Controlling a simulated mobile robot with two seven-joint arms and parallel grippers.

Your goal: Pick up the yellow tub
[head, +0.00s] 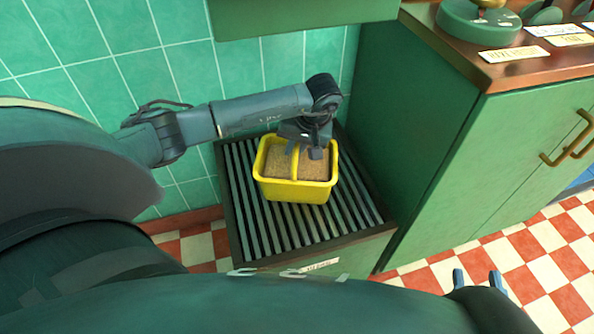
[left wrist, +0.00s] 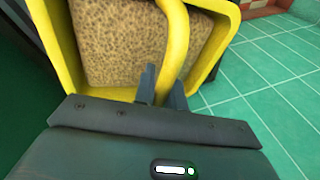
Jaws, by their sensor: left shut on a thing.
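The yellow tub (head: 295,192) is over the dark slatted stand in the head view, with brown speckled contents (head: 315,165) and a handle across its middle. My left gripper (head: 308,150) is above the tub, pointing down. In the left wrist view, the left gripper (left wrist: 163,85) has its fingers on either side of the yellow handle (left wrist: 176,45), shut on it. The tub (left wrist: 220,40) fills the top of that view. I cannot tell whether its base touches the slats. My right gripper (head: 477,279) shows at the lower right, fingers apart and empty.
The slatted stand (head: 245,215) is against the green tiled wall (head: 120,75). A green cabinet (head: 475,170) stands close on its right, with a wooden top holding a green round base (head: 480,28) and cards. A green box-like unit (head: 300,12) overhangs the stand. Checkered floor (head: 550,245) lies right.

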